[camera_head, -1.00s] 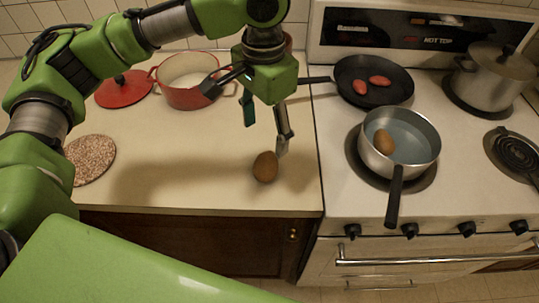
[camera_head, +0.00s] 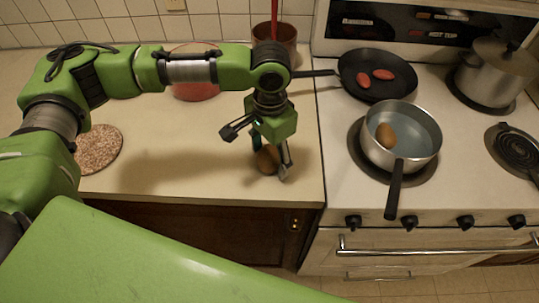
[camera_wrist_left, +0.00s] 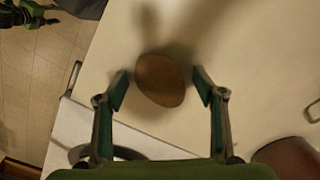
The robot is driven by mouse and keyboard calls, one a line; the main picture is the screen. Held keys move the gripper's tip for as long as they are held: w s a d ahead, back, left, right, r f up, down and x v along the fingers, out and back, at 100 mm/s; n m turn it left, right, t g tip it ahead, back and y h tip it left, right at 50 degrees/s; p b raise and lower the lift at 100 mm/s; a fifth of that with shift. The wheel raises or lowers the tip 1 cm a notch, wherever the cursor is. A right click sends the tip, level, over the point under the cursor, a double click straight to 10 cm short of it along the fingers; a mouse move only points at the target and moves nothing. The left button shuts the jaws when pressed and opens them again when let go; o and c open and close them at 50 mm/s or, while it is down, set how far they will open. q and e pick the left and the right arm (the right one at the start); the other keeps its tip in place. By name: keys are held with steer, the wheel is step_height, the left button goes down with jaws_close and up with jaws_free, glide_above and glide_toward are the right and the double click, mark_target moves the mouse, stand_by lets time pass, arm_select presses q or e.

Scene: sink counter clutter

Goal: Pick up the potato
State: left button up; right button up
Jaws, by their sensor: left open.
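A brown potato (camera_head: 267,160) lies on the counter near its front edge, partly hidden by my left gripper in the head view. My left gripper (camera_head: 270,168) is open and low over it, with one finger to its right. In the left wrist view the potato (camera_wrist_left: 163,80) sits between the two fingertips of my left gripper (camera_wrist_left: 160,88), with a gap on each side. A second brown potato (camera_head: 386,136) sits in the water of the saucepan (camera_head: 432,160) on the stove.
A black pan (camera_head: 360,92) holds two red items (camera_head: 383,75). A lidded steel pot (camera_head: 492,75) stands at the back right. A red pot (camera_head: 195,92) is partly behind my arm. A round speckled mat (camera_head: 100,150) lies on the left. The counter between is clear.

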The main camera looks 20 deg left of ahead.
arm_select(q)
steer(key=shift+c, duration=1.2)
steer(key=c, duration=1.1)
steer(key=shift+o, duration=0.2)
arm_select(e)
steer(key=shift+s, duration=0.1)
arm_select(q)
steer(key=shift+c, duration=0.2)
steer(key=shift+r, duration=0.15)
